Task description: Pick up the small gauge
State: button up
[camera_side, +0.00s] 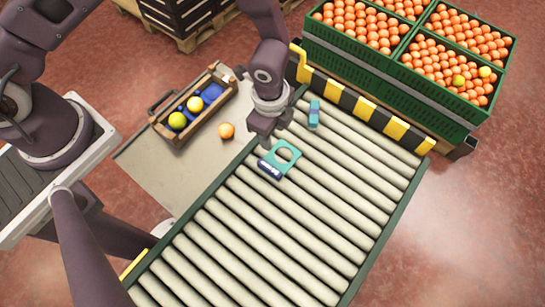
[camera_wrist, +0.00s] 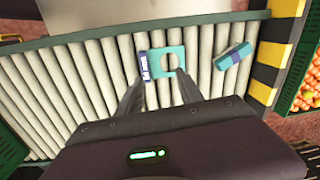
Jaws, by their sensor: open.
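A flat teal gauge (camera_side: 274,169) with a round hole and a dark blue label lies on the roller conveyor; the wrist view shows it too (camera_wrist: 160,70). A smaller-looking teal block with a dark band (camera_side: 314,113) lies farther back on the rollers, and right of the plate in the wrist view (camera_wrist: 233,55). I cannot tell whether that block is also a gauge, and the label is too small to read. My gripper (camera_side: 266,140) is open and empty beside the holed gauge. In the wrist view its fingers (camera_wrist: 161,88) point toward the gauge, which lies between and ahead of them.
The roller conveyor (camera_side: 255,235) has a green side rail and a yellow-black striped end barrier (camera_side: 366,108). A wooden tray (camera_side: 222,101) with blue inserts and yellowish fruit stands on the side table (camera_side: 150,165), near a loose orange (camera_side: 226,130). Green crates (camera_side: 375,65) of oranges stand behind. The near rollers are clear.

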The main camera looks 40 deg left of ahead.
jog(key=m, duration=0.1)
send_over(270, 167)
jog(key=shift+g, duration=0.4)
notch_tip(270, 167, down, 6)
jog(key=shift+s+r, duration=0.1)
jog(key=shift+r, duration=0.15)
notch_tip(270, 167, down, 7)
jog(key=shift+f, duration=0.1)
grip_shut()
dwell(0.5)
